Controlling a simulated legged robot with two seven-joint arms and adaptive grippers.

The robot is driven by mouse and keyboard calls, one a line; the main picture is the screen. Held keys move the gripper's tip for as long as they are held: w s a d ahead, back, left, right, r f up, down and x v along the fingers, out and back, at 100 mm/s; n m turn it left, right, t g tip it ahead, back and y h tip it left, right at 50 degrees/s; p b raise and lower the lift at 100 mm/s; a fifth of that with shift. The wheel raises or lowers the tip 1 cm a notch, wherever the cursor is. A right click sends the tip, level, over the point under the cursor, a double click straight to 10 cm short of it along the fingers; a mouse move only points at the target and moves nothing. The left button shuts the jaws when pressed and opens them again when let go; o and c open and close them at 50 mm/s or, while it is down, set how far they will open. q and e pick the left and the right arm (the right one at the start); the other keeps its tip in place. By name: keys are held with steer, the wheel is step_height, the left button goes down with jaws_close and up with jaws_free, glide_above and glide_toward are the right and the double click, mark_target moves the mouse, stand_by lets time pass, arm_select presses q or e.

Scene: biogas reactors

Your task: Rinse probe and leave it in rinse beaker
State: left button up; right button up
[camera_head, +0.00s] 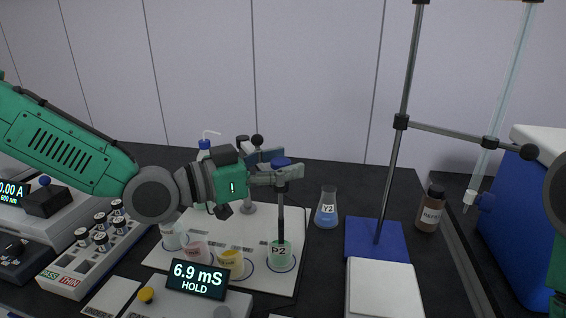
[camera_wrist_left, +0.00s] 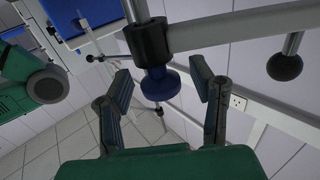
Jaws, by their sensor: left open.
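The probe, a dark stem (camera_head: 281,215) with a blue cap (camera_head: 281,162), stands upright. Its lower end is at the cup labelled P2 (camera_head: 280,256). My left gripper (camera_head: 291,167) is open at the height of the cap, with its fingers around or beside it. In the left wrist view the open fingers (camera_wrist_left: 165,92) stand apart on either side of a blue round part (camera_wrist_left: 160,84) under a black collar, probably the probe's top. Other cups (camera_head: 230,264) stand on the white board to the left; I cannot tell which is the rinse beaker. My right gripper is out of view.
A meter display (camera_head: 198,278) reads 6.9 mS HOLD in front of the cups. A flask marked Y2 (camera_head: 327,210), a blue stand base (camera_head: 377,241) and a brown bottle (camera_head: 430,209) stand to the right. A wash bottle (camera_head: 204,150) is behind my left gripper.

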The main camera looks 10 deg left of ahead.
arm_select(q)
steer(key=shift+a, duration=0.2)
steer(key=shift+c, duration=0.3)
steer(key=shift+a, duration=0.2)
jaws_close()
steer(key=shift+d, duration=0.15)
steer(key=shift+r+p, duration=0.3)
steer(key=shift+r, duration=0.1)
step_height(320, 180, up, 8)
steer(key=p, duration=0.4)
steer(key=shift+f+p, duration=0.15)
steer(key=shift+p, duration=0.15)
steer(key=shift+w, duration=0.1)
steer(key=shift+o, duration=0.3)
jaws_free()
steer(key=shift+f, duration=0.1)
